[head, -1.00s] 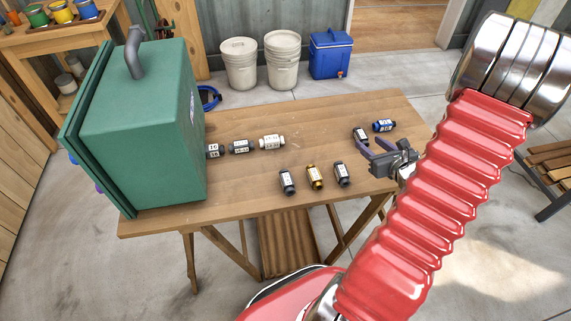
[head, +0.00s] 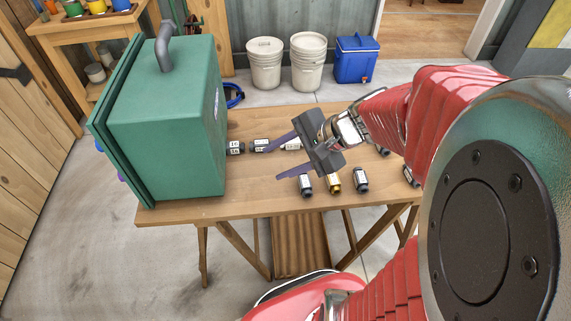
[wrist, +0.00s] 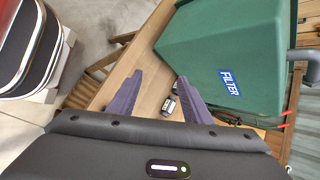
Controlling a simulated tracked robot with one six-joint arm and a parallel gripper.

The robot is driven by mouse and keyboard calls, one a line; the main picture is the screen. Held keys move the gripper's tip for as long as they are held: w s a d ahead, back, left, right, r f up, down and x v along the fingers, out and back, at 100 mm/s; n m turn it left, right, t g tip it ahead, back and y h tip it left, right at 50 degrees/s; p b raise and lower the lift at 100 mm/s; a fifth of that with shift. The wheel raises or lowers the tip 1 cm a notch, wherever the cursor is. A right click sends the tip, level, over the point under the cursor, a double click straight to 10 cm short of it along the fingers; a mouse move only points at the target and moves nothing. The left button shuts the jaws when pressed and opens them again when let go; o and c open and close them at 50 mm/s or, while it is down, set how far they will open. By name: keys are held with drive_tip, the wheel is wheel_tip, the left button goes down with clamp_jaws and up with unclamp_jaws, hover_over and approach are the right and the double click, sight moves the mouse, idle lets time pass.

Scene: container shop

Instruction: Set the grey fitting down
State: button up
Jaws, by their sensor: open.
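My gripper (head: 287,161) is open and empty, raised over the middle of the wooden bench; its purple fingers also show in the wrist view (wrist: 157,92). Several dark grey fittings with white labels lie on the bench. One grey fitting (head: 361,179) and another (head: 305,185) flank a gold fitting (head: 333,183) near the front edge. Another grey fitting (head: 411,177) shows partly at the right, beside my arm. Two more, one (head: 236,148) and one (head: 259,146), lie near the green box. I cannot tell which one the task means. A white fitting (head: 291,145) is partly hidden by my gripper.
The green box (head: 165,140) with a handle fills the bench's left end; its FILTER label (wrist: 229,81) shows in the wrist view. The bench (head: 250,206) has bare wood at the front left. Two buckets (head: 265,66) and a blue cooler (head: 357,60) stand behind.

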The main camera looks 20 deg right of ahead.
drive_tip(key=s+a+r+n+h, duration=0.2)
drive_tip(key=s+r+n+h, duration=0.4)
drive_tip(key=s+n, duration=0.4)
drive_tip(key=shift+r+n+h, duration=0.3)
drive_tip(key=shift+r+n, duration=0.5)
drive_tip(key=shift+n, duration=1.3)
drive_tip(key=shift+o, duration=0.3)
drive_tip(key=shift+a, duration=0.1)
drive_tip(key=shift+c, duration=0.5)
